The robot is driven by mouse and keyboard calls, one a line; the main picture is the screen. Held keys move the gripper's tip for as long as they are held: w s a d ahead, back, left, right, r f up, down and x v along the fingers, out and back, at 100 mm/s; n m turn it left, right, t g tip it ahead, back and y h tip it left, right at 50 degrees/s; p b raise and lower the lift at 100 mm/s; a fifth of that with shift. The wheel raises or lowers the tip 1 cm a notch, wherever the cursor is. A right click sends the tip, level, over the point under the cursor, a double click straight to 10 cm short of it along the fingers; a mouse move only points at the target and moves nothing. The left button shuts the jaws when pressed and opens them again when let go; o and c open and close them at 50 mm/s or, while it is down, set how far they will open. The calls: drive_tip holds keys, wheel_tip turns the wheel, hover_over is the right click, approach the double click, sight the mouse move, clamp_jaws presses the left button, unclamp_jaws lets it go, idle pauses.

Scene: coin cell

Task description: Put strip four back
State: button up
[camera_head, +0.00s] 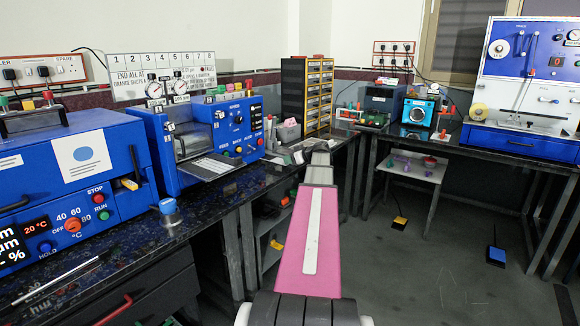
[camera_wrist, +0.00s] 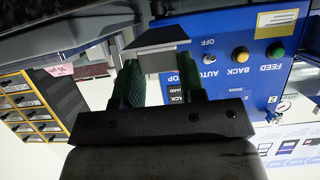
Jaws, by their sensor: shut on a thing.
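My gripper (camera_wrist: 160,78) shows in the wrist view with two green-padded fingers. It is shut on a grey flat-topped piece (camera_wrist: 160,44) with a paler block between the fingers. I cannot read a number on this piece, so I cannot tell whether it is strip four. A blue machine (camera_wrist: 232,75) with knobs and buttons is close behind and to the right of the piece. In the head view my pink arm reaches toward the back bench, and the fingers and held piece cannot be made out. A numbered board (camera_head: 165,75) stands at the back left.
Blue machines (camera_head: 75,185) (camera_head: 207,135) line the left bench (camera_head: 150,245). A drawer cabinet (camera_head: 308,95) stands at the back; a drawer cabinet also shows at left in the wrist view (camera_wrist: 32,112). Another bench (camera_head: 455,148) carries machines at right. The floor (camera_head: 450,270) between is mostly open.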

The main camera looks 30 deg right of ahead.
sight(290, 171)
drive_tip(key=f, duration=0.3)
drive_tip(key=shift+w+a+f, duration=0.1)
drive_tip(key=shift+w+f, duration=0.1)
drive_tip(key=o, duration=1)
drive_tip(key=shift+c, duration=0.2)
drive_tip(key=shift+s+r, duration=0.1)
drive_tip(key=v, duration=1.2)
